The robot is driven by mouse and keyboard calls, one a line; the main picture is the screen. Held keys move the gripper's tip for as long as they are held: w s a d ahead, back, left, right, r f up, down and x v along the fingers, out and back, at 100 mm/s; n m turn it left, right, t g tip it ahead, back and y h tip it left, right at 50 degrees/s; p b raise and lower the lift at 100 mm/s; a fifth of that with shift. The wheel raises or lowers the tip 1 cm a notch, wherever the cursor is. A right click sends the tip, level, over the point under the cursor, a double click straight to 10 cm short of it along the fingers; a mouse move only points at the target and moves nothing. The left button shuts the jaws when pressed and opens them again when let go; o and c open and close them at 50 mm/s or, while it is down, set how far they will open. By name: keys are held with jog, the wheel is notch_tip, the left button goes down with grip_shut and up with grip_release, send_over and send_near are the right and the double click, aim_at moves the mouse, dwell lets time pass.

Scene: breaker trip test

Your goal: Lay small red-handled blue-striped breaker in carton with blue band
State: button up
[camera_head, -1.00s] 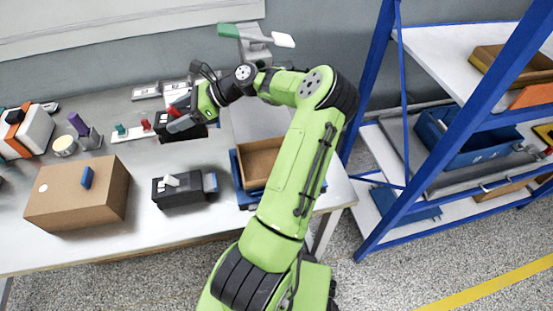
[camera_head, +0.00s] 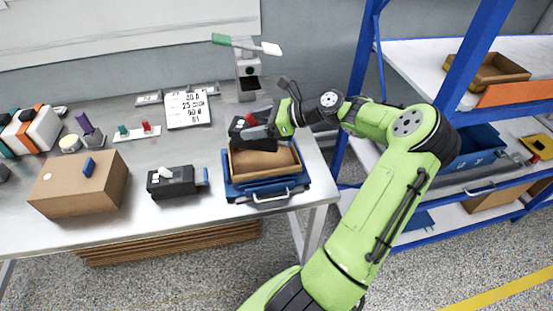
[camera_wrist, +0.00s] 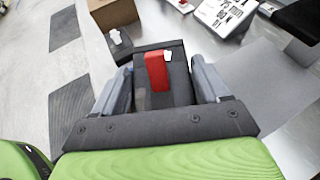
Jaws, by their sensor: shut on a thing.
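My gripper (camera_head: 262,133) is shut on a black breaker (camera_head: 238,128) with a red handle (camera_head: 251,119). In the wrist view, the red handle (camera_wrist: 158,72) stands up from the dark body between my gripper's two fingers (camera_wrist: 163,90). I cannot make out a blue stripe on it. My gripper holds the breaker above the back left part of an open brown carton (camera_head: 283,172). The carton sits in or on a blue tray-like base (camera_head: 232,190) with a grey front handle. I cannot tell whether any blue there is a band on the carton. The breaker hides part of the carton's back rim.
Left of the carton lies another black breaker (camera_head: 172,184) with a white handle and blue end. A closed brown box (camera_head: 75,195) with a blue block on top stands further left. A white label card (camera_head: 188,110) and a grey stand (camera_head: 247,75) are behind. A blue shelf rack (camera_head: 465,75) is at right.

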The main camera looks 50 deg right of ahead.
notch_tip(320, 180, down, 8)
jog(key=b, duration=0.3)
jog(key=shift+f, duration=0.25)
jog(key=shift+r, duration=0.1)
jog(key=o, duration=1.5)
jog(key=p+v, duration=0.4)
jog(key=v, duration=0.8)
jog(key=shift+p, duration=0.35)
